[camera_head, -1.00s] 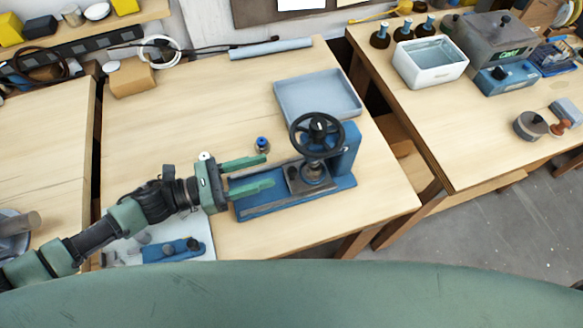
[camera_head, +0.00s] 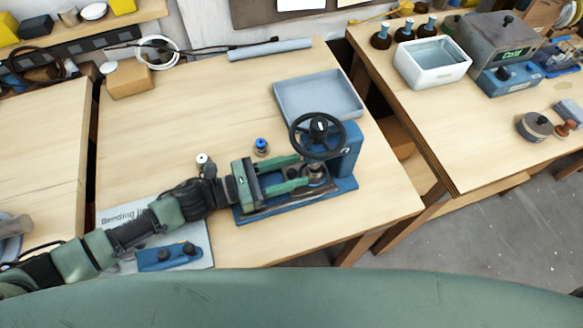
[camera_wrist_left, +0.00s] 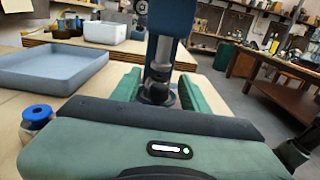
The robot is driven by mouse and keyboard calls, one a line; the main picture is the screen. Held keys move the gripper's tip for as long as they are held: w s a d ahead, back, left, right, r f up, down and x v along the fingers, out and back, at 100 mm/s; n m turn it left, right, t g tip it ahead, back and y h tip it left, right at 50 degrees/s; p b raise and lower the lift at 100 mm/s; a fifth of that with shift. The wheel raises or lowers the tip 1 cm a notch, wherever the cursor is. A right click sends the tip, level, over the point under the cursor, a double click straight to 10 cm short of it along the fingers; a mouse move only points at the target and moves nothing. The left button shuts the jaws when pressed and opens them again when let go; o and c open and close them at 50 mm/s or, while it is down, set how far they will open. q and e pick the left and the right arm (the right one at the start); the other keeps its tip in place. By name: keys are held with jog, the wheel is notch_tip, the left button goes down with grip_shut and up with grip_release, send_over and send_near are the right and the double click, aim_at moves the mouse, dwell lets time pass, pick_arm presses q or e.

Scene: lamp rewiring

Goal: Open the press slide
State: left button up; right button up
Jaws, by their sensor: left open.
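The blue press (camera_head: 345,160) stands on the middle table, with a black handwheel (camera_head: 318,135) on top and a blue base with a slide at its foot. My left gripper (camera_head: 298,172) lies low over the base, its two green fingers apart and pointing at the press column. In the left wrist view the fingers (camera_wrist_left: 158,92) stand on either side of the metal ram and the round piece under it. I cannot tell whether they touch it. The slide is mostly hidden by the gripper. My right gripper is not in view.
A small blue-capped bottle (camera_head: 261,147) stands just behind the gripper. A grey tray (camera_head: 290,110) lies behind the press. A bending jig (camera_head: 168,256) sits at the front left. The table's left middle is clear.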

pick_arm(q)
grip_shut()
dwell(1.4)
